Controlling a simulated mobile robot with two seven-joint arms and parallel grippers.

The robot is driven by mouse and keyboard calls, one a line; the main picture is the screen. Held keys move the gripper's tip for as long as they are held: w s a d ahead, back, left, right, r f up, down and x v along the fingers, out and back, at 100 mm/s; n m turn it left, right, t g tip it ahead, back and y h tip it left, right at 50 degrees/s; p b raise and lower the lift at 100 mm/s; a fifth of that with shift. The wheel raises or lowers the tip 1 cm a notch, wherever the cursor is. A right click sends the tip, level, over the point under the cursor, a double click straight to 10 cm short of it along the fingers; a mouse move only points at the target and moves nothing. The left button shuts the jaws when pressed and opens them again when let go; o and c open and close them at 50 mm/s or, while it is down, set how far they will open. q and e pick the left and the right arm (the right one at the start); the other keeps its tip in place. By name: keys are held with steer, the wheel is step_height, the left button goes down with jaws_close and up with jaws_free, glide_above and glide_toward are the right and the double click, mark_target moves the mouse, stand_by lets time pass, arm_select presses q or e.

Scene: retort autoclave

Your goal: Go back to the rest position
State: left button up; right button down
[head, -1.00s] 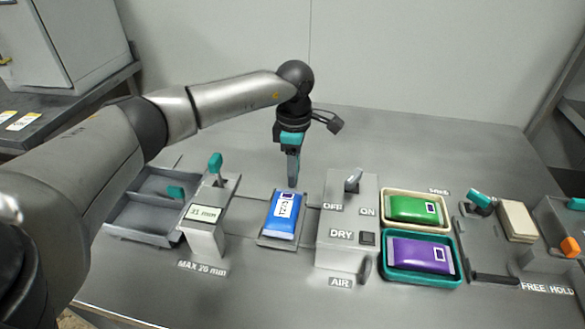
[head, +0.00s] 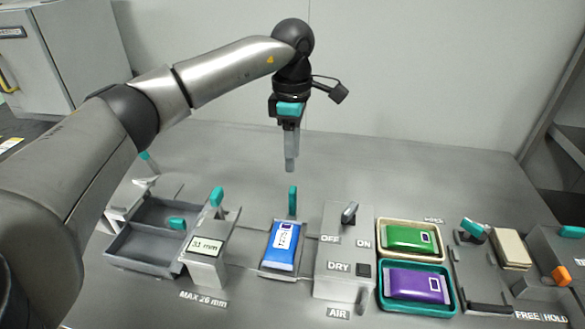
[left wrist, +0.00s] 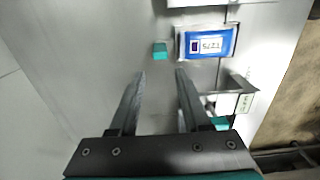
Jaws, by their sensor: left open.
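My left gripper (head: 291,165) hangs above the back of the table, fingers pointing down, clear of everything. In the left wrist view my left gripper (left wrist: 160,76) shows two fingers apart with nothing between them. A blue pouch (head: 283,246) with a white label lies on a small grey tray in front of and below it. An upright teal handle (head: 292,201) stands just behind the pouch, below the fingertips. The pouch (left wrist: 206,43) and the teal handle (left wrist: 160,51) also show in the left wrist view, beyond the fingertips. My right gripper is out of view.
A gauge reading 31 mm (head: 205,247) and a grey bin (head: 145,258) stand left of the pouch. A DRY/AIR switch box (head: 338,285) stands right of it. Green (head: 408,238) and purple (head: 416,286) pouches lie in trays farther right. The back of the table is clear.

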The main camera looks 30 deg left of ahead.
arm_select(q)
steer(key=shift+r, duration=0.85)
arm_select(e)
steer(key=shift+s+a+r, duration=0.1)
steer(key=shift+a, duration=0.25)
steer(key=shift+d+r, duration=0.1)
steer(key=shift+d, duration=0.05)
